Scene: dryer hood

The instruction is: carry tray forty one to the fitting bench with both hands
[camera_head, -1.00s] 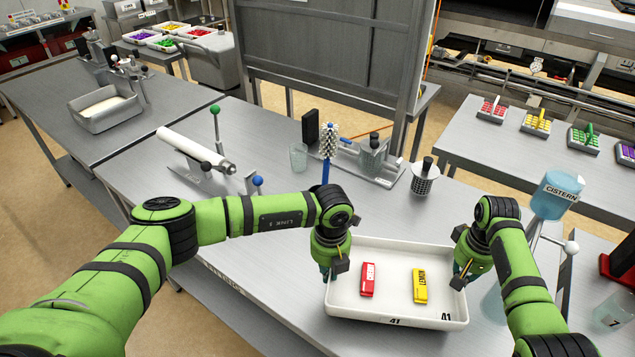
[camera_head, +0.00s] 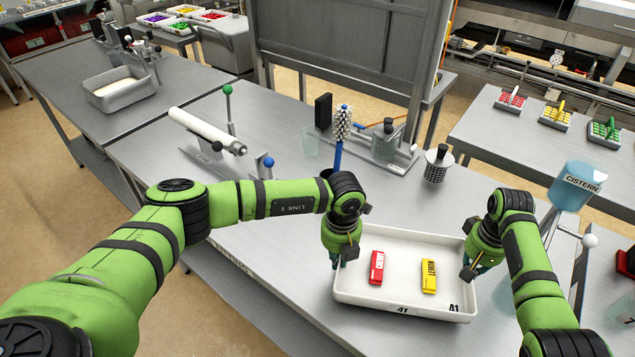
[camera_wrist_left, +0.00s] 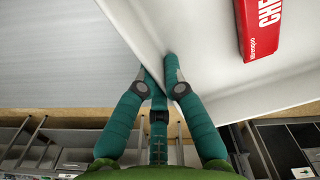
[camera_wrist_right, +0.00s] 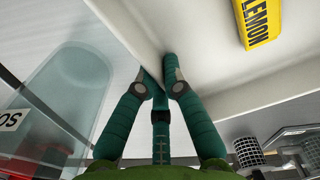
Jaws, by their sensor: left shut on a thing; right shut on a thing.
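The white tray (camera_head: 400,303) is marked 41 on its front wall. It holds a red box labelled CHERRY (camera_head: 377,267) and a yellow box labelled LEMON (camera_head: 428,276), lying apart. My left gripper (camera_head: 341,262) is shut on the tray's left wall; the left wrist view shows its fingers (camera_wrist_left: 158,85) on both sides of that wall. My right gripper (camera_head: 474,268) is shut on the right wall, and its fingers (camera_wrist_right: 160,82) pinch it in the right wrist view. The tray is level over the steel bench; whether it touches the bench I cannot tell.
Behind the tray stand a brush (camera_head: 340,135), a clear glass (camera_head: 310,141) and a perforated cup (camera_head: 437,164). A blue CISTERN vessel (camera_head: 579,187) stands close on the right. A white roller (camera_head: 205,130) is to the left.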

